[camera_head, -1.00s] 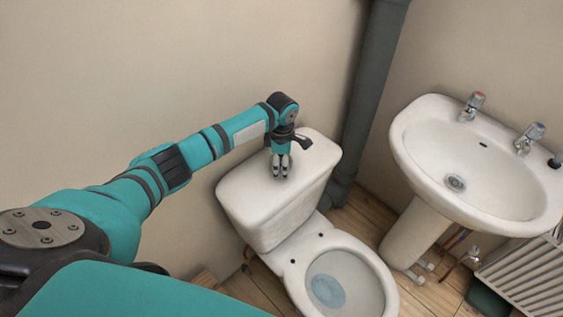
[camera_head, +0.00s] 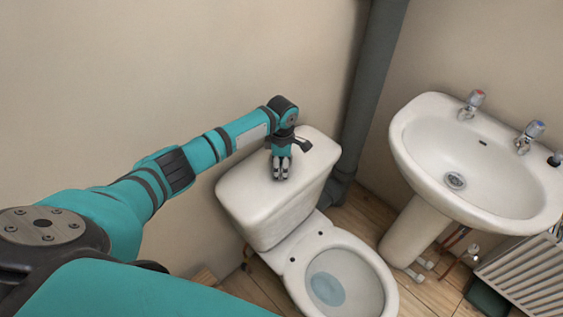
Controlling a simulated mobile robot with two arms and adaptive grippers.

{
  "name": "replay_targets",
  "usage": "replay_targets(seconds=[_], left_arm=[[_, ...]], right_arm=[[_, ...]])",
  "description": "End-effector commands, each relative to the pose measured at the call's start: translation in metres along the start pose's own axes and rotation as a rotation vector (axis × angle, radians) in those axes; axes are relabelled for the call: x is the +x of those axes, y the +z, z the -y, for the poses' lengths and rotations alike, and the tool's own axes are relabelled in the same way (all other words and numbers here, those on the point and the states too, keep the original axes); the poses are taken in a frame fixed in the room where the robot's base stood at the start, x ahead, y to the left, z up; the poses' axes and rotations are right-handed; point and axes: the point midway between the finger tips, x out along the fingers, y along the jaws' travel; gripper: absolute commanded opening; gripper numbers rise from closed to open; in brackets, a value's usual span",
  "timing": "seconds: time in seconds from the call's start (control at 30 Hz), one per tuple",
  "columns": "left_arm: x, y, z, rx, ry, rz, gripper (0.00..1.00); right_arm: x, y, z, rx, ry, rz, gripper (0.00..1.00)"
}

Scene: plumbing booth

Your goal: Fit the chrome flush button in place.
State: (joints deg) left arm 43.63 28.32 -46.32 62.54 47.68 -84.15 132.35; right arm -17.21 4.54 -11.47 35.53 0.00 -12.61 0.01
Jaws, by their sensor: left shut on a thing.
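My left gripper (camera_head: 281,174) points down at the middle of the lid of the white cistern (camera_head: 245,190). Its fingertips are at or just over the lid's top, and I cannot tell whether they touch it. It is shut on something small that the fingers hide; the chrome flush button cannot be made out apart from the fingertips. The toilet bowl (camera_head: 365,262) stands open in front of the cistern, with water in it. My right gripper is not in view.
A white basin (camera_head: 410,140) with two taps stands to the right on a pedestal (camera_head: 411,235). A grey pipe (camera_head: 372,95) runs down the wall behind the cistern. A radiator (camera_head: 525,275) is at the lower right. The lid around the gripper is clear.

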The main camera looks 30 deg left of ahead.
Motion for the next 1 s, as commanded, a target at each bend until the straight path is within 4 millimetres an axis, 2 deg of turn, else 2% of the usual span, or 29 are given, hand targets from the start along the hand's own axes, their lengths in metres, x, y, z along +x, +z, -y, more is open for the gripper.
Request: replay_targets(seconds=[0.03,0.17,0.2,0.57,0.87,1.0], left_arm=[[0.011,-0.002,0.007,0.002,-0.016,-0.009,0.0],[0.01,-0.003,0.007,0.001,-0.015,-0.01,0.0],[0.01,-0.003,0.006,0.001,-0.015,-0.01,0.53],[0.008,-0.005,0.006,-0.001,-0.015,-0.013,1.0],[0.008,-0.005,0.007,-0.001,-0.018,-0.016,1.0],[-0.003,-0.005,0.006,-0.001,-0.016,-0.014,1.0]], right_arm=[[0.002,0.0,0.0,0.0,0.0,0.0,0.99],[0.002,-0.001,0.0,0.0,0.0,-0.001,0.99],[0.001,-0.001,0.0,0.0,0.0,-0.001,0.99],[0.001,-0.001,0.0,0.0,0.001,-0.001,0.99],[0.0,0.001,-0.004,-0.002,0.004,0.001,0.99],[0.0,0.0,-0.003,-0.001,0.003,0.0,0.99]])
